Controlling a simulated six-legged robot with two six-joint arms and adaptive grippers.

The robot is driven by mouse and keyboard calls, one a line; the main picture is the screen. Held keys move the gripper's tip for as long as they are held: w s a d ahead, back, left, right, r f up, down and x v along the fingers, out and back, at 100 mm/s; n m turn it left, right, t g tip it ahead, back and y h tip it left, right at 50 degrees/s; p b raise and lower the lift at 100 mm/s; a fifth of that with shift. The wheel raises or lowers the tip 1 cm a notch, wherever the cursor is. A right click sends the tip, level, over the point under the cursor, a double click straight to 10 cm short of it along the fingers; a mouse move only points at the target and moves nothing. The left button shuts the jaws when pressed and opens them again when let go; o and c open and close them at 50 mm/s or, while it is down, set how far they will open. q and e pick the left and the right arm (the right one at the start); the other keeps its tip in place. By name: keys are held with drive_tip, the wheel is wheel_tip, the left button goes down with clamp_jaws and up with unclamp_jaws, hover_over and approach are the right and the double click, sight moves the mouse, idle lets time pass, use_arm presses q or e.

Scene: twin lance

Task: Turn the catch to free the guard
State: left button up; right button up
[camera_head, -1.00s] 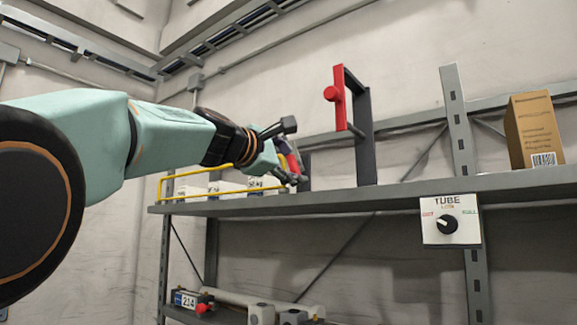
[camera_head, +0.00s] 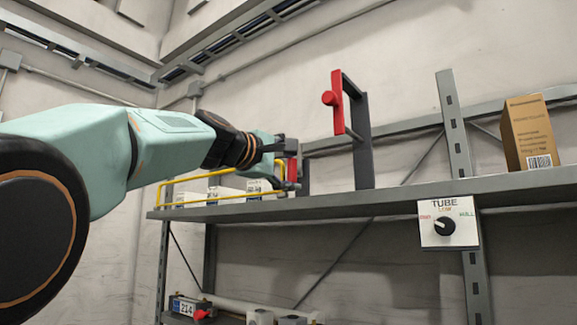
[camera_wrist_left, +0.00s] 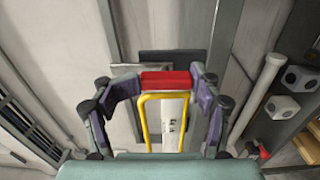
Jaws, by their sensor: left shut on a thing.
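My left gripper (camera_head: 283,165) is at the right end of the yellow guard rail (camera_head: 206,174), just above the shelf. It is shut on a red catch (camera_head: 292,167), which stands about upright and is partly hidden by the fingers. In the left wrist view the red catch (camera_wrist_left: 165,79) lies crosswise between the two fingertips (camera_wrist_left: 165,85). The yellow guard (camera_wrist_left: 143,112) shows there as a loop just below it, with a white labelled box inside. I cannot tell whether catch and guard touch. My right gripper is not in view.
The grey shelf (camera_head: 350,203) carries white boxes (camera_head: 228,189) behind the guard, a dark frame (camera_head: 362,140) with a red handle (camera_head: 337,102), and a cardboard box (camera_head: 529,132). A TUBE dial panel (camera_head: 447,223) hangs on its front edge. A box marked 214 (camera_head: 190,306) sits lower.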

use_arm(q)
drive_tip(key=shift+w+d+f, duration=0.15)
drive_tip(key=shift+d+f, duration=0.1)
drive_tip(key=shift+f, duration=0.4)
drive_tip(key=o, duration=0.7)
drive_tip(key=shift+o, duration=1)
drive_tip(key=shift+w, duration=0.25)
drive_tip(key=shift+d, duration=0.1)
drive_tip(key=shift+s+a+r, duration=0.2)
drive_tip(key=shift+r, duration=0.1)
drive_tip(key=v, duration=0.7)
drive_tip(key=shift+s+a, duration=0.15)
drive_tip(key=shift+s, duration=0.05)
drive_tip(key=shift+r, duration=0.1)
